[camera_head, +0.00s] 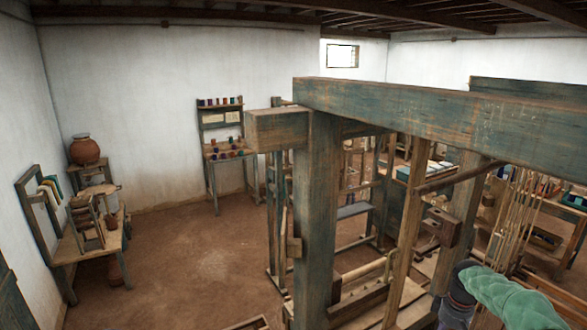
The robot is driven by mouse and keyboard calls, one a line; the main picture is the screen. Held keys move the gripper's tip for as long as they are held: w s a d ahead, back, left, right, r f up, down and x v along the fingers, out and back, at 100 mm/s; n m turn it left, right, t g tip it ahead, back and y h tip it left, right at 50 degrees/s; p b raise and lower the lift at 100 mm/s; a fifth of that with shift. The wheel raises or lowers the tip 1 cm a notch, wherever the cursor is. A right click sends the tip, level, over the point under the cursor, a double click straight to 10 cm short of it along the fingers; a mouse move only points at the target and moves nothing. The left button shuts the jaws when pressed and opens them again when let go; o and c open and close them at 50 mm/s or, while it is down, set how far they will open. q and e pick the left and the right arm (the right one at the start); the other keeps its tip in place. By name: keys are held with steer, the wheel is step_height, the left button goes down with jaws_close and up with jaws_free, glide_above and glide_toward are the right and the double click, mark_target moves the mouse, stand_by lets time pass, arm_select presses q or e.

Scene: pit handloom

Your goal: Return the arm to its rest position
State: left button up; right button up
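The wooden handloom frame (318,210) fills the right half of the head view, with a thick, worn blue-green top beam (440,112) running to the right edge. A green, padded-looking shape (510,297) with a dark cylindrical part (458,303) enters at the lower right corner. It looks like part of my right arm, but I cannot be sure. It is close to the loom's lower bars; I cannot tell whether it touches them. Neither gripper's fingers show. No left arm is in view.
A bench (72,247) and a clay pot (84,150) stand along the left wall. A shelf table (232,155) with coloured spools is at the back wall. The brown floor (175,260) between them and the loom is mostly clear. Cords (520,210) hang in the loom at right.

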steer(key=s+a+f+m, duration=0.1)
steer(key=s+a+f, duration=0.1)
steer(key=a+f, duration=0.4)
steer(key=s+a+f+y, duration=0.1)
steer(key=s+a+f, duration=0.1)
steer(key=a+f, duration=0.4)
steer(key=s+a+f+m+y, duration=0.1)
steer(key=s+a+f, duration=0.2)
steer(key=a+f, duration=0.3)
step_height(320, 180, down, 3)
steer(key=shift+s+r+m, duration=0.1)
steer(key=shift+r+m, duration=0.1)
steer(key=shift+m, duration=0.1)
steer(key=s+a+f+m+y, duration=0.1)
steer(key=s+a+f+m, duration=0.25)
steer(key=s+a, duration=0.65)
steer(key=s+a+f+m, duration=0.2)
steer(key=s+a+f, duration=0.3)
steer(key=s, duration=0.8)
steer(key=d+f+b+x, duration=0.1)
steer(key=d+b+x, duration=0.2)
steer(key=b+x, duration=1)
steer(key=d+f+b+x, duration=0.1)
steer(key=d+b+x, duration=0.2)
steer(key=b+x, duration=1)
steer(key=b, duration=0.2)
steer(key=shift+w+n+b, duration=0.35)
